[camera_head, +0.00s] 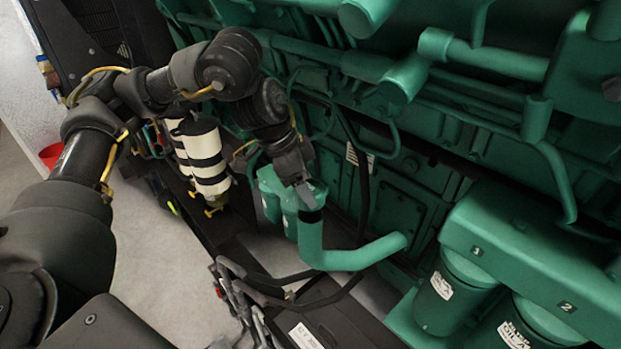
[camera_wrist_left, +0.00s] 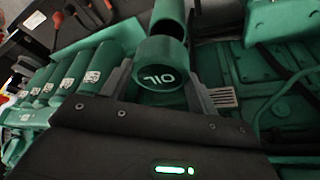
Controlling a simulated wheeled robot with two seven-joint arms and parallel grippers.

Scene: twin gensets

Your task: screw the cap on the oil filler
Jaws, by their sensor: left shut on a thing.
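The green cap (camera_wrist_left: 158,78), marked OIL on its face, sits between the two fingers of my left gripper (camera_wrist_left: 158,92) in the left wrist view. The gripper is shut on it. In the head view, my left gripper (camera_head: 306,195) is at the upper end of the green filler pipe (camera_head: 350,256), just above its dark neck (camera_head: 310,215). The pipe bends to the right below. It also shows behind the cap in the left wrist view (camera_wrist_left: 168,17). The gripper hides most of the cap in the head view. I cannot tell whether the cap touches the pipe. My right gripper is out of view.
The green engine (camera_head: 405,195) with pipes and hoses fills the back. Green filters (camera_head: 452,290) stand at lower right under a numbered housing. Black-and-white striped cylinders (camera_head: 207,160) hang behind my left arm. Dark cables (camera_head: 290,285) lie below the pipe. Open floor (camera_head: 165,290) shows at lower left.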

